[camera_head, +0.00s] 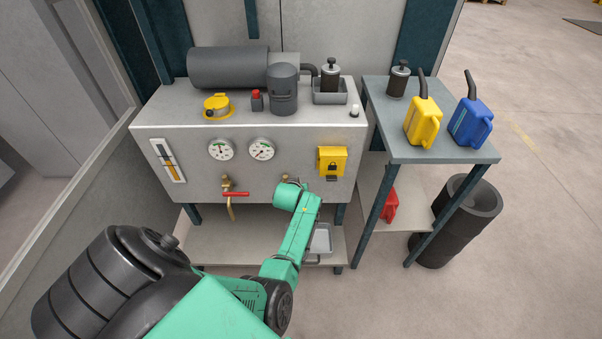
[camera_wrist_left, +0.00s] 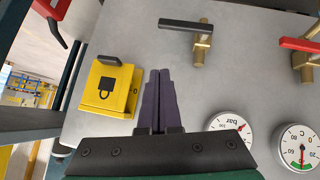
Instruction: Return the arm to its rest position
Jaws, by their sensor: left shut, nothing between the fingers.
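My left arm (camera_head: 296,235) is green and reaches from the lower left up to the front of the grey cabinet (camera_head: 290,145). In the head view its end hides the gripper. In the left wrist view my left gripper (camera_wrist_left: 159,72) is shut and empty, its dark fingers together in front of the cabinet face. The yellow lock box (camera_wrist_left: 110,88) is left of the fingers there; it also shows in the head view (camera_head: 332,161). A valve with a black handle (camera_wrist_left: 186,25) lies beyond the fingertips. My right gripper is not in view.
A red-handled valve (camera_head: 235,194) and two gauges (camera_head: 221,149) are on the cabinet front. A side table (camera_head: 445,155) at right bears a yellow can (camera_head: 422,123) and a blue can (camera_head: 468,124). A grey tray (camera_head: 320,240) sits on the lower shelf. Open floor lies at right.

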